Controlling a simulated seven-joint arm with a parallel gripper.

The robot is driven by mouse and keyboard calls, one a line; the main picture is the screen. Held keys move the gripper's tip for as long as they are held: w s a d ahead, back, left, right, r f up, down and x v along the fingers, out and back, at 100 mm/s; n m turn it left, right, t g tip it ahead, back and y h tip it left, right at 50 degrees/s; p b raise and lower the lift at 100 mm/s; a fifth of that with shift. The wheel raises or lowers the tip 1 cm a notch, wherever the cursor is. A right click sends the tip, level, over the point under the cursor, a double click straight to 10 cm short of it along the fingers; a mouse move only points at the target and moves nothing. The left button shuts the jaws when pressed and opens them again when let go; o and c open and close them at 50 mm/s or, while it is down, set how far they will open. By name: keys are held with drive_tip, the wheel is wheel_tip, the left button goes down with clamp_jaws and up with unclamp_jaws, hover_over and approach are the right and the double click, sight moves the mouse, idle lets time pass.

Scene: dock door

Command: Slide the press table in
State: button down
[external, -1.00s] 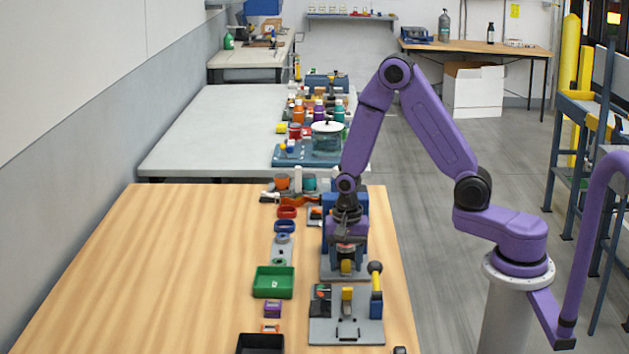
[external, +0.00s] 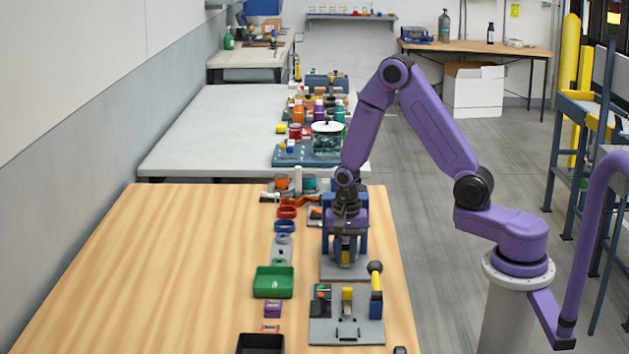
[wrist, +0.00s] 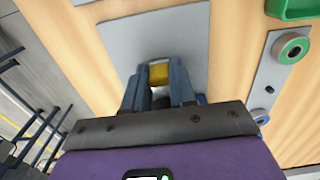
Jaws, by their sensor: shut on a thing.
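The blue press (external: 328,232) stands on a grey base plate (external: 333,271) at the right side of the wooden bench. My gripper (external: 346,256) points down at the front of the press and hides much of it. In the wrist view my gripper (wrist: 158,78) is shut on a small yellow block (wrist: 158,73), which appears to be the press table's grip. The table itself is mostly hidden by my fingers and hand. Bare grey plate (wrist: 160,40) shows in front of the fingertips.
A second grey fixture (external: 320,331) with a black-knobbed yellow and blue lever (external: 376,285) stands just in front. A green tray (external: 273,282) and a black tray (external: 260,344) lie to the left. The left half of the wooden bench (external: 170,270) is clear.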

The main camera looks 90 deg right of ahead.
drive_tip(key=shift+d, duration=0.25)
drive_tip(key=c, duration=0.9)
unclamp_jaws()
drive_tip(key=shift+r, duration=0.2)
wheel_tip(320, 180, up, 17)
drive_tip(key=shift+r, duration=0.1)
